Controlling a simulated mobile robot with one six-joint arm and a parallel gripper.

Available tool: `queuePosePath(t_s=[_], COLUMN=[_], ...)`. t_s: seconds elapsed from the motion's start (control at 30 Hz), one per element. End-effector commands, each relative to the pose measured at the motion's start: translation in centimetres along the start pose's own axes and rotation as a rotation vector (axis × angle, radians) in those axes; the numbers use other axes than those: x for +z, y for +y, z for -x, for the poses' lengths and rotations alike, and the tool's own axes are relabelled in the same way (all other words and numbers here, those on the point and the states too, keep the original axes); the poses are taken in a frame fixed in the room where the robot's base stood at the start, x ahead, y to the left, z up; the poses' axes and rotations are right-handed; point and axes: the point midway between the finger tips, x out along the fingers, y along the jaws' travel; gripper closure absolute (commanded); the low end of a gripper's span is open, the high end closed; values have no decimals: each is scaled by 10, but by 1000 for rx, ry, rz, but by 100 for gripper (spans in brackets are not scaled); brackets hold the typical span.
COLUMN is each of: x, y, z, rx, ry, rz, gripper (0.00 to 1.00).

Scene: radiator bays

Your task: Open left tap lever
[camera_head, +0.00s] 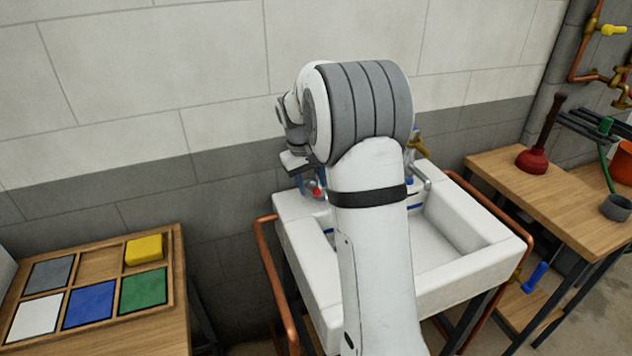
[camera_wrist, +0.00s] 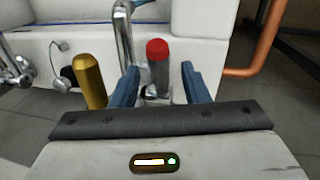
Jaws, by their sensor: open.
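A red-capped tap lever (camera_wrist: 157,52) with a metal stem shows between my fingers in the wrist view. In the head view its red tip (camera_head: 318,192) shows at the back left of the white sink (camera_head: 300,212). My gripper (camera_wrist: 160,86) is open, with one blue finger on either side of the lever's stem in that view. I cannot tell whether either finger touches it. In the head view the gripper is mostly hidden behind my arm. A brass-coloured handle (camera_wrist: 88,80) stands outside the left finger, close to it. A chrome spout (camera_wrist: 123,40) rises behind that finger.
Copper pipes run beside the sink, on the left (camera_head: 268,250) and on the right (camera_head: 500,205). A wooden bench (camera_head: 490,165) with a plunger (camera_head: 533,158) stands right. The wall (camera_head: 210,80) is close behind my arm.

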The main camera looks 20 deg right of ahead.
Motion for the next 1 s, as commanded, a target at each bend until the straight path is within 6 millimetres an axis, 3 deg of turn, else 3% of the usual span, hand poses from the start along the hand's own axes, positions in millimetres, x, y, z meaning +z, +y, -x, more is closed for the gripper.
queuePosePath(t_s=[0.3,0.5,0.8,1.0], x=[0,0,0,11], y=[0,0,0,-13], z=[52,72,75,62], rx=[1,0,0,-90], ry=[5,1,1,8], rz=[0,1,1,-72], gripper=[59,59,59,76])
